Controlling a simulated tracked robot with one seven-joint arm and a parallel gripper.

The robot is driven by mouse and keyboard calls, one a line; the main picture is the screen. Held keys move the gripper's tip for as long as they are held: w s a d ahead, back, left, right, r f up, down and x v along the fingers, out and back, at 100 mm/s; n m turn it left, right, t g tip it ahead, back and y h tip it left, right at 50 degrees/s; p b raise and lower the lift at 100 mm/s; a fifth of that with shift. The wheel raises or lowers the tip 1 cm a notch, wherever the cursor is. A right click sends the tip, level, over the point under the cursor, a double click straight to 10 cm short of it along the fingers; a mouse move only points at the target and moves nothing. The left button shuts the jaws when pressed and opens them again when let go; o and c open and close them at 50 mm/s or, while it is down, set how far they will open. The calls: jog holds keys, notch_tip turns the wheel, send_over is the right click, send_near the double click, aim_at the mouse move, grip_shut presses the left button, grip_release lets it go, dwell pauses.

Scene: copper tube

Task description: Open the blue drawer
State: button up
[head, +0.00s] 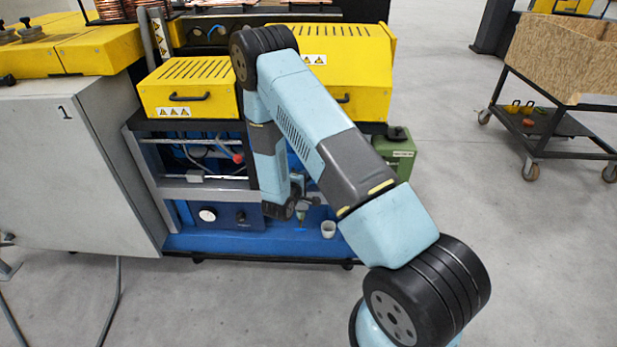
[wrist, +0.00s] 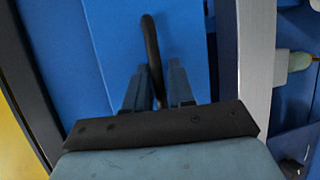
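The blue drawer front (wrist: 185,35) fills the middle of the wrist view. Its black curved handle (wrist: 152,42) stands out from the blue face and runs between my fingers. In the head view my arm reaches down to the blue lower part of the machine (head: 230,243) and hides most of the drawer and handle. I cannot tell how far the drawer is out.
Yellow covers (head: 187,90) sit above the opening. A grey cabinet door (head: 70,165) stands at the left. A green container (head: 397,150) stands right of my arm. A small white cup (head: 328,229) is on the blue base. A cart (head: 540,130) stands at right; floor before the machine is clear.

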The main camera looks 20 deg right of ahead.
jog(key=shift+c, duration=0.3)
grip_shut()
